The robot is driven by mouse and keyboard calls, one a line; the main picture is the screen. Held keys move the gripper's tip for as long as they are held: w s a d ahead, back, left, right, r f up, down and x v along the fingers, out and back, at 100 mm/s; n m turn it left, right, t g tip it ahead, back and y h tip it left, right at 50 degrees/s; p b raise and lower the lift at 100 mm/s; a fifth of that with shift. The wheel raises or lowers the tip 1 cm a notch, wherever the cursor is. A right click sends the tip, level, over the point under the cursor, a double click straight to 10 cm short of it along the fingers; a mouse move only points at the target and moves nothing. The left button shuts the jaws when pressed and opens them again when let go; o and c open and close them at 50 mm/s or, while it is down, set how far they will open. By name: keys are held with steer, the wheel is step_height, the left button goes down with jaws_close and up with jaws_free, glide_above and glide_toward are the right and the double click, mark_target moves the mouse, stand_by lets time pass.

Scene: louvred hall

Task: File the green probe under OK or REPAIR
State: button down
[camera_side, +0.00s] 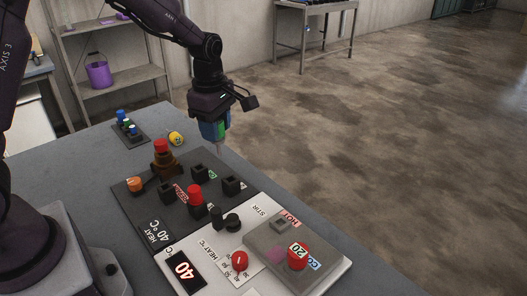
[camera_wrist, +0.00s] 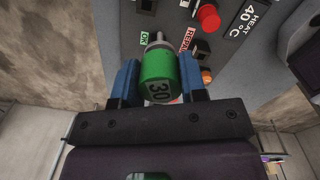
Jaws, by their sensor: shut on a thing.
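My gripper (camera_side: 215,130) is shut on the green probe (camera_wrist: 160,70), which is marked 30, between its blue fingers. The probe also shows in the side view (camera_side: 222,131), held above the far edge of the dark board (camera_side: 150,215). Its metal tip points down in the side view. In the wrist view the green OK label (camera_wrist: 144,38) is just beyond the tip, and the red REPAIR label (camera_wrist: 187,40) lies to its right. Black square sockets stand by them, one near OK (camera_wrist: 146,6) and one near REPAIR (camera_wrist: 201,49).
A red-topped piece (camera_side: 195,195) and a brown stack with a red top (camera_side: 161,158) stand on the board. A yellow piece (camera_side: 176,138) and a small rack (camera_side: 129,131) lie behind. A red piece marked 20 (camera_side: 298,256) stands on the grey block.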

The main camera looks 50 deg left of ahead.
steer(key=s+a+n, duration=0.2)
steer(key=s+a, duration=0.6)
glide_above(167, 193)
steer(key=a, duration=0.2)
step_height(167, 193, down, 9)
steer(key=shift+w+d, duration=0.15)
steer(key=shift+w, duration=0.1)
stand_by(0.6)
steer(key=shift+f, duration=1.85)
steer(key=c, duration=0.6)
jaws_free()
